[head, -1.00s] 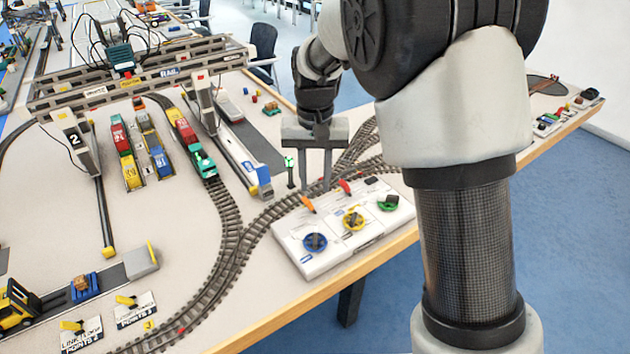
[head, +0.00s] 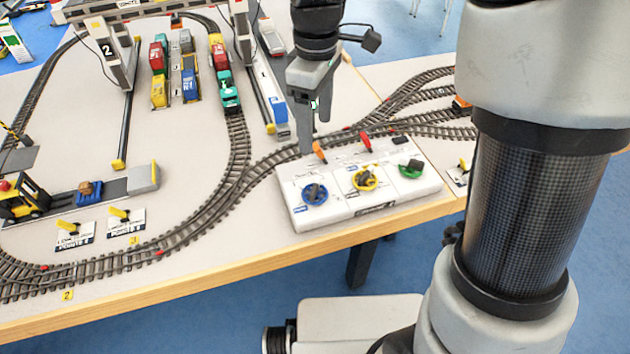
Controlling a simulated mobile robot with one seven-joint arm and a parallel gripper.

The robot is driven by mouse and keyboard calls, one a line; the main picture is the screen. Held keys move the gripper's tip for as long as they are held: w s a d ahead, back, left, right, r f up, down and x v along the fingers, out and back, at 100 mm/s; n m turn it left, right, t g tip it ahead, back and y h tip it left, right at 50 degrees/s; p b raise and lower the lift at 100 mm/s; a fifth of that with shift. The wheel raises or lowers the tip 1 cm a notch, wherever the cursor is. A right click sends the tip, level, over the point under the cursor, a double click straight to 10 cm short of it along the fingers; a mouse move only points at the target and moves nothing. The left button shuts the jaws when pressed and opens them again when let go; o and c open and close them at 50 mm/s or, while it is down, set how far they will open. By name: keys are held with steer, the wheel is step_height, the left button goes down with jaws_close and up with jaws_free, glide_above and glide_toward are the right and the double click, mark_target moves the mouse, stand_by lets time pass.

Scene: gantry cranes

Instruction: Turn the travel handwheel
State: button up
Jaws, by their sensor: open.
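A white control box (head: 385,203) sits at the table's front edge. It bears a blue handwheel (head: 315,193), a yellow handwheel (head: 364,180) and a green handwheel (head: 410,169) in a row. An orange lever (head: 319,151) and a red lever (head: 365,140) stand behind them. The labels are too small to tell which wheel is for travel. My gripper (head: 308,145) points down above the back left part of the box, close to the orange lever and behind the blue handwheel. It is open and empty, seen nearly edge-on, so one finger largely hides the other.
Train tracks (head: 240,160) curve behind and left of the box. A gantry crane leg (head: 114,50) and coloured wagons (head: 190,85) stand at the back left. Two yellow-lever plates (head: 125,222) lie at the front left. The table edge (head: 240,268) runs close before the box.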

steer(key=n, duration=0.1)
steer(key=b, duration=0.4)
glide_toward(316, 186)
step_height(316, 186, down, 9)
steer(key=shift+r, duration=0.15)
steer(key=c, duration=1.1)
steer(key=shift+o, duration=0.2)
